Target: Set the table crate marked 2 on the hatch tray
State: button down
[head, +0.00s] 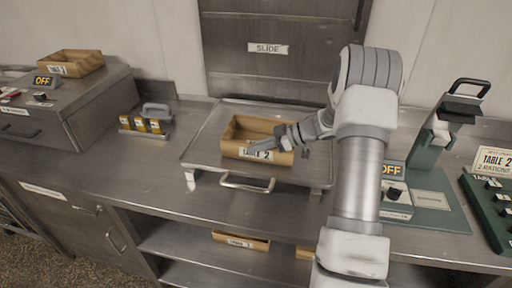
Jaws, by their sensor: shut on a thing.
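A tan open-topped crate (234,139) with a front label reading TABLE 2 is over the middle of the metal hatch tray (205,157). It looks upright and empty, though my arm hides part of its right side. I cannot tell whether its base touches the tray. My gripper (273,158) is shut on the crate's front wall, beside the label. The tray has a front handle (247,184) and stands on the counter below the shut panel marked SLIDE (268,48).
Another tan crate (71,63) sits on the box with an OFF sign at left. A green press-like device (447,125) and a TABLE 2 card (494,160) are at right. More crates (241,240) lie on the shelf below.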

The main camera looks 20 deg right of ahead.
jog(key=shift+f, duration=0.1)
jog(key=c, duration=1.4)
grip_release()
jog(key=shift+f, duration=0.1)
jog(key=o, duration=0.4)
jog(key=shift+r, duration=0.2)
jog(key=v, duration=1.2)
jog(key=shift+s, duration=0.1)
